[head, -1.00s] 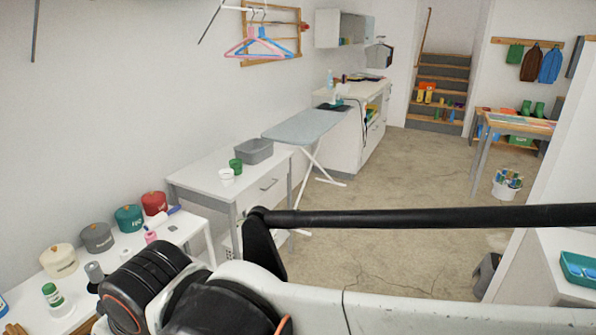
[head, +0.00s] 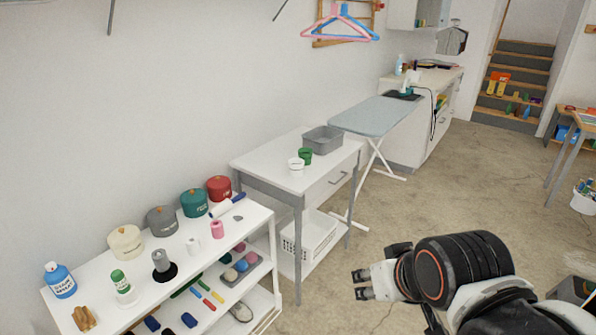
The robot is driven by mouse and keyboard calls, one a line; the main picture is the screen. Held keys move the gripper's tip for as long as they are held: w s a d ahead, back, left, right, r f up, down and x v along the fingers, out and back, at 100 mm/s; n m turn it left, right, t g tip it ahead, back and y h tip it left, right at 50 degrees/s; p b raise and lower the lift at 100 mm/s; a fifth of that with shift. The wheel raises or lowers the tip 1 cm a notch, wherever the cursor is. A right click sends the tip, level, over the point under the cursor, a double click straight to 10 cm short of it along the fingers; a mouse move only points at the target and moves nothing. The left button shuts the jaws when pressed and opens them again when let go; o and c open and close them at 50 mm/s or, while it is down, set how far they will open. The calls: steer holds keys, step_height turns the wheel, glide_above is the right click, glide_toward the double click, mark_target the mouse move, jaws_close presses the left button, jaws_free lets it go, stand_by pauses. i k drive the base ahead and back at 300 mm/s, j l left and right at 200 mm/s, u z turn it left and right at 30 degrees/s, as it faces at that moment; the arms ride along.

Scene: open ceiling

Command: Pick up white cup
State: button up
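A small white cup (head: 296,166) stands on the white table (head: 262,154) against the wall, in the middle of the head view. A green cup (head: 305,156) is right beside it, a little behind. My gripper (head: 358,284) is at the lower right, in front of and below the tabletop, well apart from the white cup. Its two fingers point left with a gap between them and nothing held.
A grey bin (head: 323,139) sits at the table's back right. A white shelf unit (head: 150,270) with several canisters, bottles and spools is at the lower left. An ironing board (head: 380,116) stands behind the table. The floor (head: 425,205) to the right is open.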

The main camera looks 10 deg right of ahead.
mark_target(296, 168)
steer(key=u, duration=1.7)
steer(key=z, duration=1.65)
steer(key=i+j+z, duration=0.25)
steer(key=j, duration=0.3)
steer(key=i, duration=0.1)
